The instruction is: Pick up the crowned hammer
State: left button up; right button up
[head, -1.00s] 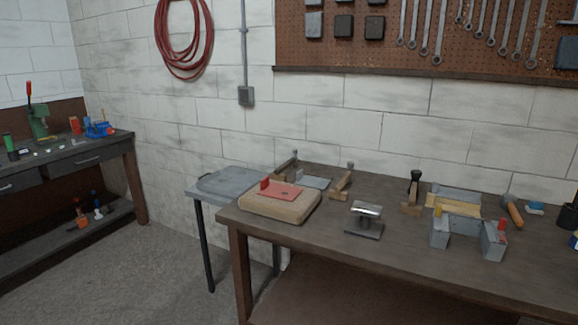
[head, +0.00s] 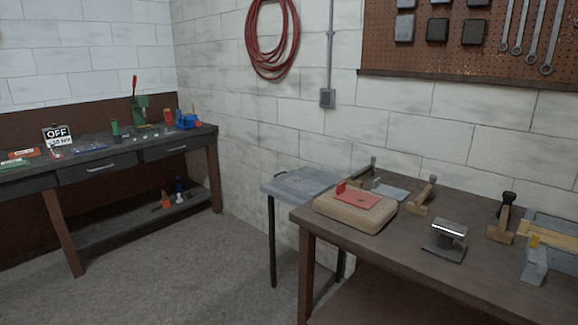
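I cannot make out a crowned hammer for certain in the head view. A small dark-topped upright piece with a wooden block (head: 502,222) stands on the right workbench (head: 400,262); I cannot tell what it is. A small metal block on a dark base plate (head: 446,240) stands to its left. A red sheet piece (head: 357,200) lies on a thick tan pad (head: 352,213) at the bench's left end. Neither of my grippers is in view.
A grey side table (head: 300,182) adjoins the bench's left end. Along the left wall stands another workbench (head: 95,165) with drawers, an OFF sign (head: 57,136) and a green tool (head: 139,107). The grey floor (head: 180,270) between them is clear.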

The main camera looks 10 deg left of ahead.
aim_at(370, 169)
jog(key=u, duration=1)
jog(key=i, duration=3.35)
jog(key=z, duration=2.85)
